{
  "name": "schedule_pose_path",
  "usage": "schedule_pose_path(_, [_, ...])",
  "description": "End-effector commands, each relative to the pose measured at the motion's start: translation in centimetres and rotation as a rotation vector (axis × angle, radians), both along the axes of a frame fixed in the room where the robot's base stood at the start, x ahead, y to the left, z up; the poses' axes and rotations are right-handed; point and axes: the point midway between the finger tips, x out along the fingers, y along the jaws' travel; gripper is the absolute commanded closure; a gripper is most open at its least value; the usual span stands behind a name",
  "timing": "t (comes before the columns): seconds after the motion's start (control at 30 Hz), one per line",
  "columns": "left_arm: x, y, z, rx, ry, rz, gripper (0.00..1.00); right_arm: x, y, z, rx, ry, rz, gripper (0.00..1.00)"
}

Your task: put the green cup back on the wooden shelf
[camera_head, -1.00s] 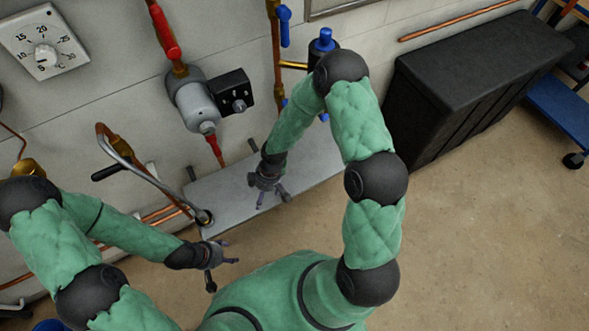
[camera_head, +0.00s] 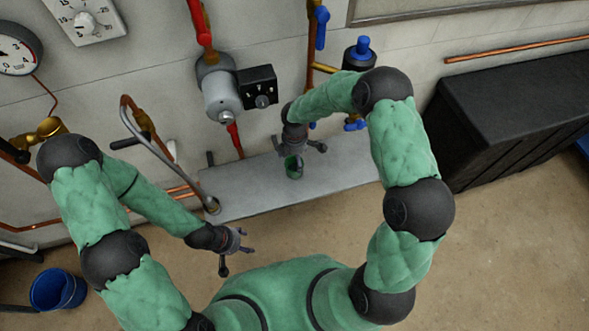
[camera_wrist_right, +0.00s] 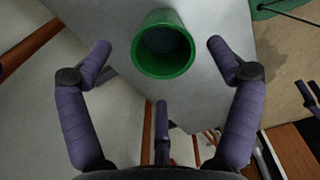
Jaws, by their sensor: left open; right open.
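The green cup (camera_head: 294,166) stands on a long grey surface (camera_head: 345,160) by the wall. My right gripper (camera_head: 304,147) is open just above and behind the cup, on its wall side. In the right wrist view the cup (camera_wrist_right: 163,45) shows its round open mouth. There it lies ahead of the spread fingers (camera_wrist_right: 160,55), centred between them and with gaps on both sides. My left gripper (camera_head: 235,250) is open and empty, in front of the grey surface near my body. I cannot make out a wooden shelf for certain.
A grey valve body (camera_head: 220,95) and copper pipes are on the wall behind. A bent metal bar (camera_head: 160,150) rises at the surface's left end. A black chest (camera_head: 500,110) stands right. A blue bucket (camera_head: 58,290) is at lower left. The right floor is clear.

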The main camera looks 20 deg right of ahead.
Motion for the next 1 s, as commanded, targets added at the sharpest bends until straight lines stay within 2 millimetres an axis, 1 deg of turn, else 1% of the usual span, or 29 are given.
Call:
schedule_pose_path(0.03, [0.0, 0.0, -0.6, 0.0, 0.0, 0.0, 0.4, 0.0, 0.0, -1.2, 0.0, 0.001, -0.001, 0.1])
schedule_pose_path(0.1, [0.0, 0.0, -0.9, 0.0, 0.0, 0.0, 0.4, -0.1, 0.0, -2.1, 0.0, 0.002, -0.002, 0.1])
schedule_pose_path(0.37, [0.0, 0.0, -1.6, 0.0, 0.0, 0.0, 0.4, -0.1, 0.1, -3.7, 0.001, 0.0, -0.002, 0.1])
schedule_pose_path(0.53, [0.0, 0.0, -3.1, 0.0, 0.0, 0.0, 0.4, -0.3, 0.4, -6.2, 0.001, 0.001, -0.003, 0.1])
schedule_pose_path(0.63, [0.0, 0.0, -3.6, 0.0, 0.0, 0.0, 0.4, -0.3, 0.3, -7.4, 0.001, 0.001, -0.004, 0.1])
schedule_pose_path(0.73, [0.0, 0.0, -3.7, 0.0, 0.0, 0.0, 0.4, -0.2, 0.3, -7.9, 0.001, -0.001, -0.003, 0.1])
schedule_pose_path(0.93, [0.0, 0.0, -3.6, 0.0, 0.0, 0.0, 0.4, -0.2, 0.3, -7.8, 0.001, -0.001, -0.003, 0.1])
schedule_pose_path(0.97, [0.0, 0.0, -3.6, 0.0, 0.0, 0.0, 0.4, -0.2, 0.3, -7.8, 0.001, -0.001, -0.003, 0.18])
schedule_pose_path(1.0, [0.0, 0.0, -3.6, 0.0, 0.0, 0.0, 0.4, -0.2, 0.3, -7.8, 0.001, -0.001, -0.003, 0.3])
